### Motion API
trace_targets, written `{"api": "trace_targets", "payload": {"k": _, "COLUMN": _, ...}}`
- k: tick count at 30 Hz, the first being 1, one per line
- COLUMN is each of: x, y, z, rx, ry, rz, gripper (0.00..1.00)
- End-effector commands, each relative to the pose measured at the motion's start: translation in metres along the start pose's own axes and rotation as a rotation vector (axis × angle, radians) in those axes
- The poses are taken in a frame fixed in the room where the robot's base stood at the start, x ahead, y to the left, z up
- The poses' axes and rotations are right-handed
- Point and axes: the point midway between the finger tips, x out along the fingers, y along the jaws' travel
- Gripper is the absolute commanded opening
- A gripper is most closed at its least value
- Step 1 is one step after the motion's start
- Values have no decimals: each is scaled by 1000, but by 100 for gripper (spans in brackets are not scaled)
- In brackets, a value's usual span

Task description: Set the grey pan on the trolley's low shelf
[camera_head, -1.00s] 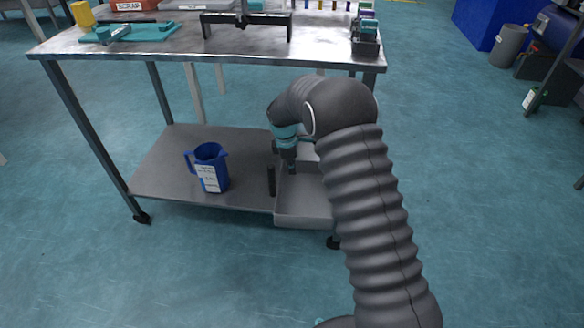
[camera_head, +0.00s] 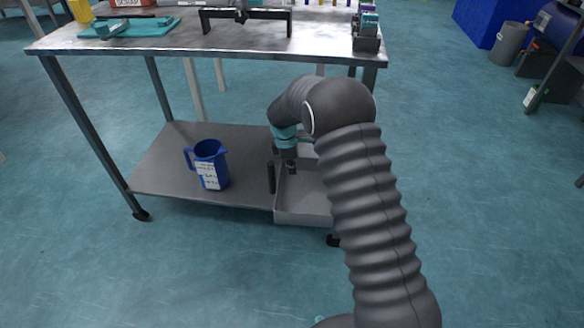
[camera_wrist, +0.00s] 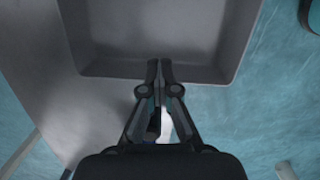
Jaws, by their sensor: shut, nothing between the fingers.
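The grey pan (camera_head: 303,207) is a shallow rectangular tray at the right end of the trolley's low shelf (camera_head: 244,190). Its front wall appears to reach the shelf's front edge, and my arm hides its right part. In the wrist view the pan (camera_wrist: 155,35) lies ahead of the fingers, with floor to its right and shelf to its left. My gripper (camera_head: 291,168) is over the pan's left part in the head view. In the wrist view my gripper (camera_wrist: 160,68) has its fingertips together at the pan's near wall, with nothing between them. I cannot tell whether they touch it.
A blue jug (camera_head: 209,165) with a white label stands on the low shelf left of the pan. The trolley's top (camera_head: 200,42) overhangs the shelf and carries several items.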

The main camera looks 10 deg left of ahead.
Motion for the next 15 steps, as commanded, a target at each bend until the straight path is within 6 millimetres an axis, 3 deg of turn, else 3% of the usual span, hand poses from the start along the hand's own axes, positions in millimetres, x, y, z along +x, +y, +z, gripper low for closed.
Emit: {"api": "trace_targets", "payload": {"k": 15, "x": 4, "y": 0, "z": 0, "rx": 0, "ry": 0, "rz": 0, "gripper": 0}}
